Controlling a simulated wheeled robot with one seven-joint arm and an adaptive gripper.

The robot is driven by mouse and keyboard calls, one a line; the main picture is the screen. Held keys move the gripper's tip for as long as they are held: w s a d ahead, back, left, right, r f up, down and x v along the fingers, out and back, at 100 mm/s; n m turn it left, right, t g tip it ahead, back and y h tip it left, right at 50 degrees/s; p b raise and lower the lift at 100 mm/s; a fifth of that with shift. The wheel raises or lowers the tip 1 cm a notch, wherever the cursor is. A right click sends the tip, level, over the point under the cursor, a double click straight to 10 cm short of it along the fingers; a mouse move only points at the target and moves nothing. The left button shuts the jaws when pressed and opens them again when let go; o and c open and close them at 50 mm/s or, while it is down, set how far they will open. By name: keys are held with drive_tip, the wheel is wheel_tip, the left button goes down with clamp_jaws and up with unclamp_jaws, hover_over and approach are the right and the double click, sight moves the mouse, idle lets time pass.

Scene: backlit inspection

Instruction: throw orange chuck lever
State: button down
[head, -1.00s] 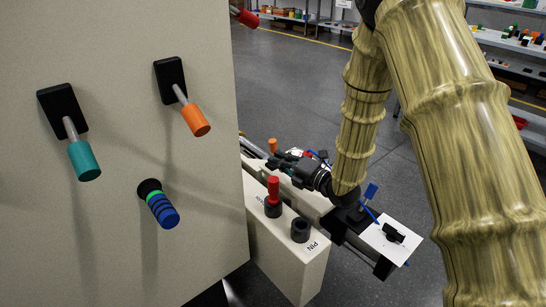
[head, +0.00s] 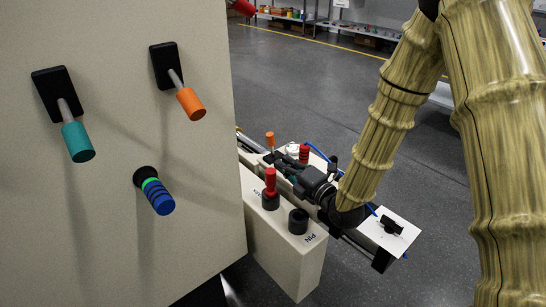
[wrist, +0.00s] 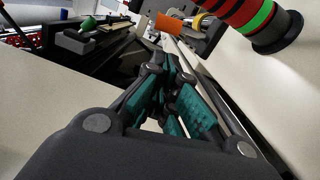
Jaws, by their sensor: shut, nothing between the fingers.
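An orange lever handle (head: 270,139) stands up from the low bench unit, beyond my gripper. An orange piece, which seems to be this handle, shows in the wrist view (wrist: 169,24), just past the fingertips. My gripper (head: 277,160) is low over the bench unit, its teal-padded fingers pointing left. In the wrist view my gripper (wrist: 172,58) has its fingertips together with nothing between them. The fingertips look close to the orange handle, but I cannot tell whether they touch it. A second orange-handled lever (head: 190,103) sits on the large upright panel, well away from my gripper.
The upright panel (head: 120,215) also carries a teal lever (head: 78,142) and a blue striped knob (head: 158,196). A red pin (head: 270,182) and a black socket (head: 298,221) stand in front of my gripper.

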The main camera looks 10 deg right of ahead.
sight(271, 145)
drive_tip(key=b+x, duration=0.3)
drive_tip(key=x, duration=0.6)
drive_tip(key=shift+w+b, duration=0.35)
drive_tip(key=shift+a+r, duration=0.1)
drive_tip(key=shift+a, duration=0.1)
drive_tip(key=shift+r+p, duration=0.1)
drive_tip(key=shift+p, duration=0.2)
